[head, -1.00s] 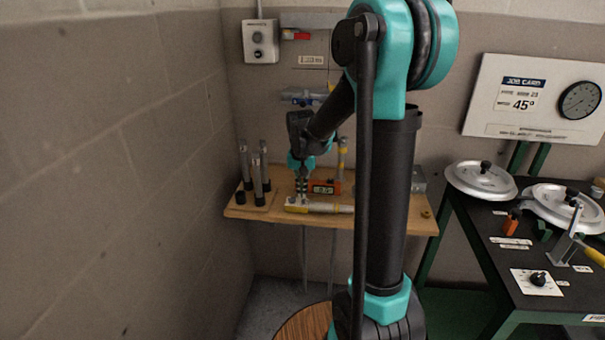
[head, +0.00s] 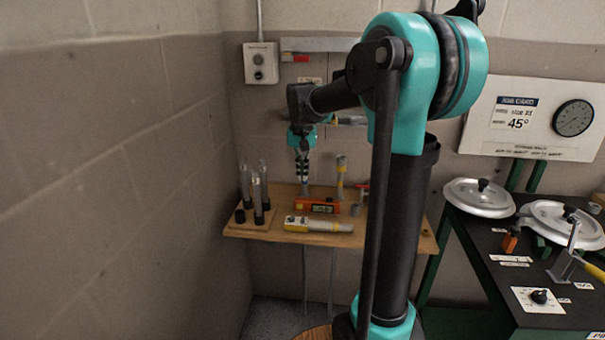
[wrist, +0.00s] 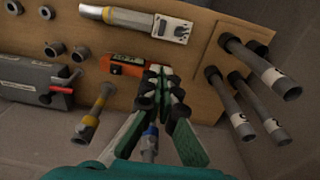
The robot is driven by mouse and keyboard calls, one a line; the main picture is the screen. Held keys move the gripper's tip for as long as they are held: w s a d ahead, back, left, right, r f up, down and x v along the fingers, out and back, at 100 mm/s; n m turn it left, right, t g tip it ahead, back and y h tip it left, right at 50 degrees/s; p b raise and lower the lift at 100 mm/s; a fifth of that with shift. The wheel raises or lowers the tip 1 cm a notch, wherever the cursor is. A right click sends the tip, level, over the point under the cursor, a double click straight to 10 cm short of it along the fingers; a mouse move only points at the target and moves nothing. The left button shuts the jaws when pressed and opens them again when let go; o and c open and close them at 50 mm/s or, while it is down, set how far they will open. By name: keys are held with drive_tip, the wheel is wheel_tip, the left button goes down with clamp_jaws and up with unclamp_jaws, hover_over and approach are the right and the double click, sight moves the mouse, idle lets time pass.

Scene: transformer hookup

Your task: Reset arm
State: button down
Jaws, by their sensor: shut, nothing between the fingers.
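My gripper (head: 303,186) is shut and empty. In the head view it points down above the back of the wooden shelf (head: 400,243), behind the orange digital meter. In the wrist view my gripper (wrist: 161,75) reaches in from the bottom edge, with its closed fingertips overlapping the end of the orange meter (wrist: 120,66). My arm stands bent at the elbow in the middle of the head view and hides part of the shelf and wall.
A dark bench (head: 490,250) with round silver lids (head: 478,198) stands at right. A wall lies close on the left.

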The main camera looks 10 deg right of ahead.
drive_tip(key=s+d+f+n+t, duration=0.1)
drive_tip(key=s+d+f, duration=0.1)
drive_tip(key=s+f, duration=0.7)
drive_tip(key=s+d+f+n+t, duration=0.2)
drive_tip(key=s+f, duration=0.7)
drive_tip(key=s, duration=0.6)
drive_tip(key=shift+s+n, duration=0.3)
